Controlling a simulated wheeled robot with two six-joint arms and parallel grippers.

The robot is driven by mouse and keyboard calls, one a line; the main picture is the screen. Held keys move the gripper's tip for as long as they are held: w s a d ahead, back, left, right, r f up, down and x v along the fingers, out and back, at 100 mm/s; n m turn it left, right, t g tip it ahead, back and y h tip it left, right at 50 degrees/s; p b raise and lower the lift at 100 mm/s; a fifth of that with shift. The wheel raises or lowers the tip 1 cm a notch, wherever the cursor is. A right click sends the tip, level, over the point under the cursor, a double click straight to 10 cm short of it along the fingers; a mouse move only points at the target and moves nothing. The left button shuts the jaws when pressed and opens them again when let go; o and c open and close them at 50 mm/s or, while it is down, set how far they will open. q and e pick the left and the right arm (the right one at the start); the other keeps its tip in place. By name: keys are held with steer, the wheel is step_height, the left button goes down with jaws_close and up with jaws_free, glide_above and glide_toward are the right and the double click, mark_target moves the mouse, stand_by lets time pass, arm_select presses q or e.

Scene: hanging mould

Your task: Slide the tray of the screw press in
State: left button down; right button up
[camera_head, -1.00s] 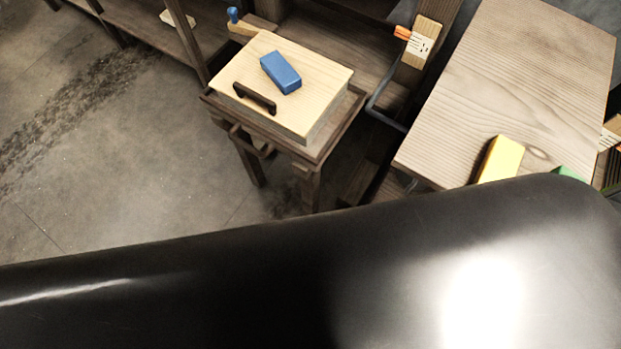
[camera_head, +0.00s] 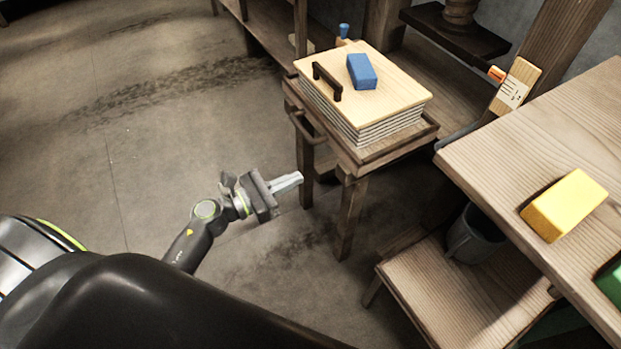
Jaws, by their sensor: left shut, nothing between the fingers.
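The wooden tray (camera_head: 383,157) of the screw press stands pulled out in front of the press on a wooden stand. A bar handle (camera_head: 304,126) is on its near left side. The tray bears a stack of layered sheets (camera_head: 385,130) under a pale board (camera_head: 395,93) with a dark handle, and a blue block (camera_head: 361,71) lies on the board. The press's screw and dark plate (camera_head: 455,34) show behind, at the top. My left gripper (camera_head: 298,180) is shut and empty, below the tray handle in the picture and apart from it. My right gripper is out of view.
A wooden table (camera_head: 500,147) at the right bears a yellow block (camera_head: 563,206) and a green block (camera_head: 612,280). Below it are a grey bucket (camera_head: 474,238) and a low wooden bench (camera_head: 455,300). The floor at the left is clear.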

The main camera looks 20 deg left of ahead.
mark_target(348, 155)
arm_select(q)
steer(key=p+x, duration=0.1)
steer(key=x, duration=1.1)
steer(key=shift+w+d+p, duration=0.15)
steer(key=shift+p, duration=0.15)
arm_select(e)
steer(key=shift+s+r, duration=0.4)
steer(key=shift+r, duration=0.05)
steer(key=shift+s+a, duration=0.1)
